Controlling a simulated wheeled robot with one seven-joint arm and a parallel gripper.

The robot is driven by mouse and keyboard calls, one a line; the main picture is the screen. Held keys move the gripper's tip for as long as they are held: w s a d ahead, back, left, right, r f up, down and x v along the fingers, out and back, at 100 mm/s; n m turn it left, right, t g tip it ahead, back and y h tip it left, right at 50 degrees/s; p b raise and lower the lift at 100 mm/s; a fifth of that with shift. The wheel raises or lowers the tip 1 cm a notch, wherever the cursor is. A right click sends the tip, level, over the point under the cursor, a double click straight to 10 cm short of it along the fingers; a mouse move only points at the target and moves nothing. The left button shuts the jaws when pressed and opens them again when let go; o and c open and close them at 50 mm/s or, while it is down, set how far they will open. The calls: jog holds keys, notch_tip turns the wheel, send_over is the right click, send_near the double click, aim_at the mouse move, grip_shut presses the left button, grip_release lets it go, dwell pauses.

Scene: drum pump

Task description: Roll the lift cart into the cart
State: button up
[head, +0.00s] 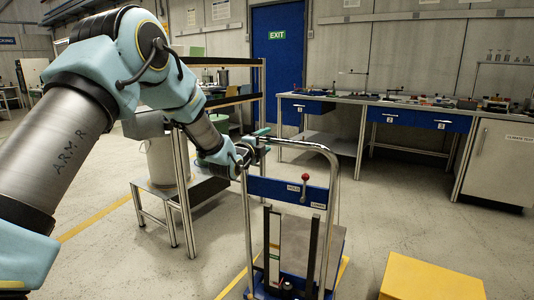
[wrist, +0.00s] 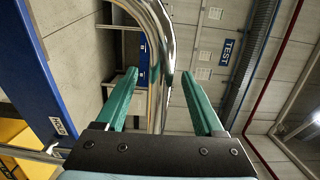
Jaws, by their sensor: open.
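The lift cart (head: 262,187) stands on the floor in front of me in the head view, with a chrome loop handle (head: 334,190), a blue panel, a red-knobbed lever (head: 306,180) and a grey platform (head: 330,240). My gripper (head: 260,142) is at the upper left corner of the handle. In the wrist view the green fingers of my gripper (wrist: 158,80) are open, one on each side of the chrome handle (wrist: 156,100), with gaps showing. I cannot tell a second cart apart from the lift cart.
A metal stand (head: 160,190) with a pale drum (head: 160,160) is close left of the lift cart, beside a post frame (head: 184,195). A yellow box (head: 430,280) is at the lower right. A workbench (head: 345,101) lines the back. Open floor lies behind and right of the lift cart.

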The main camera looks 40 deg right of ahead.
jog(key=b+v, duration=0.4)
jog(key=v, duration=0.8)
jog(key=shift+w, duration=0.1)
